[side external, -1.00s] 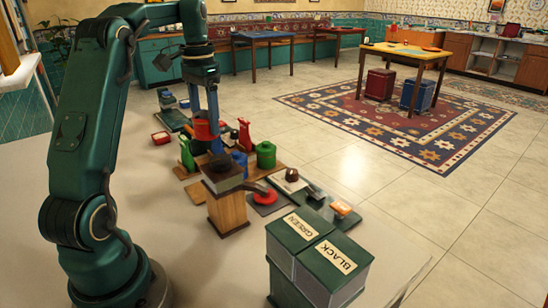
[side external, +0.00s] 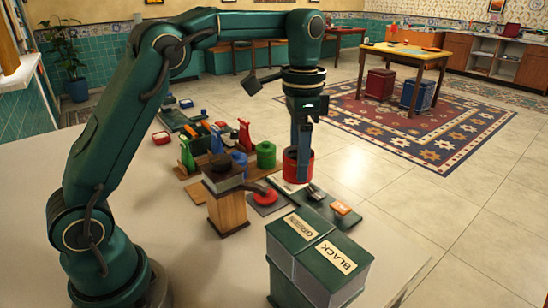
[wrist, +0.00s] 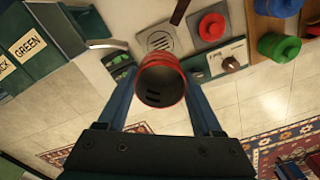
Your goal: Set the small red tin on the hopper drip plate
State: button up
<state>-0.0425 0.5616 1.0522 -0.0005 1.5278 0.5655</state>
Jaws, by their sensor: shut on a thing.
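The small red tin (side external: 304,166) is held between the fingers of my gripper (side external: 300,150), upright or nearly so in the side view. In the wrist view the tin (wrist: 162,82) sits between the two blue finger arms (wrist: 165,100), its dark round end facing the camera. A grey plate with a round slotted grille (wrist: 158,40), which looks like the drip plate, lies just beyond the tin in the wrist view. I cannot make this plate out clearly in the side view. Whether the tin touches anything below is unclear.
Lidded boxes marked GREEN and BLACK (side external: 318,252) stand at the front. A wooden post with a dark top (side external: 227,200) stands left of the tin. A dark green tray (side external: 325,206) lies nearby. A red round piece (side external: 265,196) and a green canister (side external: 266,154) are close by.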

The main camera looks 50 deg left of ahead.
notch_tip(320, 180, down, 13)
jog(key=shift+f, duration=0.2)
dwell(0.5)
jog(key=o, duration=1.1)
jog(key=shift+f, duration=0.15)
jog(key=shift+c, duration=0.2)
